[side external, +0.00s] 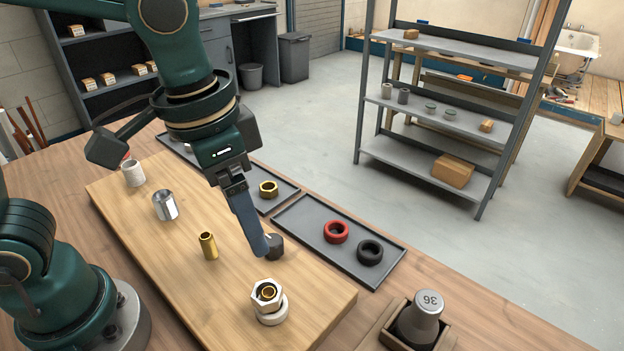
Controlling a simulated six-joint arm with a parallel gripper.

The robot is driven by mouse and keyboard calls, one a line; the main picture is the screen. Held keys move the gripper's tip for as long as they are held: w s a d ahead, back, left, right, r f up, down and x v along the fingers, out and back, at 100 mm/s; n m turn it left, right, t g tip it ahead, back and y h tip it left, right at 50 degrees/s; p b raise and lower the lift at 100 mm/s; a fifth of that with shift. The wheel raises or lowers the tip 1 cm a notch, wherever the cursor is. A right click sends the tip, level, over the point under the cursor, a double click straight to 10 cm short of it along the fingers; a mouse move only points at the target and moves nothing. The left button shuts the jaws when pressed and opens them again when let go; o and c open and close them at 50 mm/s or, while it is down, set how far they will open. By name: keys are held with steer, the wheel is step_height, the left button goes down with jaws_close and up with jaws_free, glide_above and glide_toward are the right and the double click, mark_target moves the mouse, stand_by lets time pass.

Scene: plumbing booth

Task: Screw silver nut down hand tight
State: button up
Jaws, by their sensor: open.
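The silver nut (268,290) is a pale hex ring near the front of the wooden board. It sits around a brass fitting (268,292), with a white round part (272,317) under it. How far down its thread it sits cannot be told. My gripper (268,248) is open, above the board and behind the nut in the picture, apart from it. The gap between the fingers is hard to see from this side, and I see nothing held.
A brass tube (208,246), a chrome hex piece (165,206) and a white threaded piece (133,173) stand on the board. A brass nut (268,188), red ring (336,232) and black ring (370,252) lie in dark trays. A "36" metal piece (420,320) stands front right.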

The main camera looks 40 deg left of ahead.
mark_target(266, 293)
steer(key=shift+m+g+y, duration=0.3)
steer(key=shift+m+g, duration=0.4)
steer(key=shift+m, duration=0.1)
steer(key=d+f, duration=0.3)
steer(key=shift+s+d+f, duration=0.1)
steer(key=shift+s+d, duration=0.15)
steer(key=shift+s, duration=0.1)
steer(key=shift+s+d+f, duration=0.15)
steer(key=shift+s+f, duration=0.05)
steer(key=shift+f, duration=2.55)
jaws_close()
steer(key=m, duration=0.4)
steer(key=shift+m, duration=0.3)
steer(key=m, duration=0.5)
steer(key=shift+f, duration=0.15)
steer(key=m, duration=0.8)
steer(key=shift+f+m, duration=0.15)
steer(key=shift+m, duration=0.15)
